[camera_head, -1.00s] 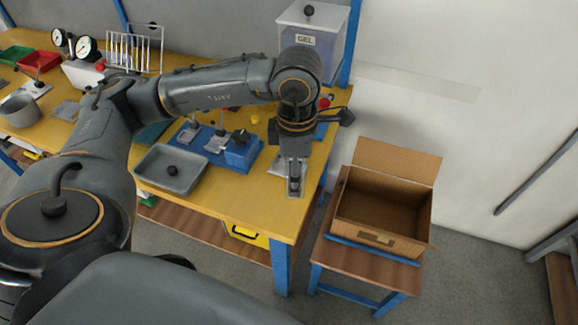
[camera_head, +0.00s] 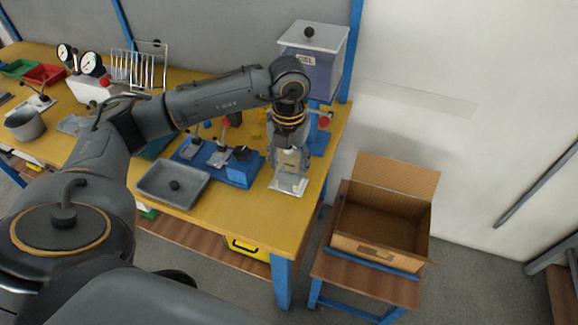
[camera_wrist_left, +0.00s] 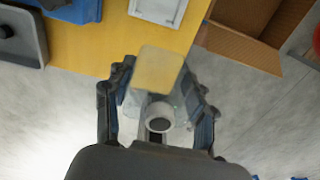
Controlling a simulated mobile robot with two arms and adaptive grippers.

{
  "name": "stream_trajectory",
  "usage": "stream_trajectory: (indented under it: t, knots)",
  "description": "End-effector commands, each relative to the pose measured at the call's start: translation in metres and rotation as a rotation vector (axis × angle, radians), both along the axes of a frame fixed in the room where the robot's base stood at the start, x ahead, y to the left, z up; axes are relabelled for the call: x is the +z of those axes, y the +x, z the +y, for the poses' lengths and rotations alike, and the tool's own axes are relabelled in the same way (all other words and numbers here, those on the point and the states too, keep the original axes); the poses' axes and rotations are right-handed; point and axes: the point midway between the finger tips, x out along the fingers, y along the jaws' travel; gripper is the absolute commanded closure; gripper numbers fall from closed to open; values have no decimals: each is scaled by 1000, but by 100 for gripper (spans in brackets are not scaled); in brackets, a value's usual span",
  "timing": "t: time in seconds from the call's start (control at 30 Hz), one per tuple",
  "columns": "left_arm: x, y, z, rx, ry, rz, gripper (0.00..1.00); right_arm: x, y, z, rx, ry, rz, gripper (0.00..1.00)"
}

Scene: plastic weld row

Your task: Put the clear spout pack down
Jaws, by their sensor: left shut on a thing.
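My left gripper (camera_head: 291,150) is above the right end of the yellow workbench, shut on the clear spout pack (camera_head: 290,161). In the left wrist view the pack (camera_wrist_left: 157,72) sits between the two fingers (camera_wrist_left: 158,112), its see-through body taking on a yellowish tint. Its round white spout (camera_wrist_left: 159,118) faces the camera. A pale flat rectangle (camera_head: 289,186) lies on the bench just below the pack in the head view. It also shows at the top of the left wrist view (camera_wrist_left: 158,8). I cannot tell the gap between pack and bench. My right gripper is not in view.
An open cardboard box (camera_head: 377,249) stands on a low table right of the bench (camera_head: 235,205). A grey tray (camera_head: 152,196) and a blue fixture (camera_head: 238,173) are left of the gripper. A GEL container (camera_head: 325,70) stands behind.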

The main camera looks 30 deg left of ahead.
Motion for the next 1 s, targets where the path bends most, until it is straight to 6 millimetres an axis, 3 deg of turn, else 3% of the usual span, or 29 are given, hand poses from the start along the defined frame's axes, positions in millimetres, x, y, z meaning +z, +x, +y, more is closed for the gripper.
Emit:
stream_trajectory:
  t: [0.1, 0.37, 0.57, 0.8, 1.0]
  knots:
    - [-16, 22, 14, 3, -1, 5, 76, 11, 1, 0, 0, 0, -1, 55]
    - [-56, 49, 31, -1, -2, 1, 76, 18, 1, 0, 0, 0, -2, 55]
    - [-66, 55, 36, -2, -1, 0, 76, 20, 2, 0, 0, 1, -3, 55]
    - [-96, 56, 37, -3, 0, 1, 76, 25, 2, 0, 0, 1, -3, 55]
    - [-98, 57, 37, -3, -1, -1, 76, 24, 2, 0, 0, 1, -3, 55]
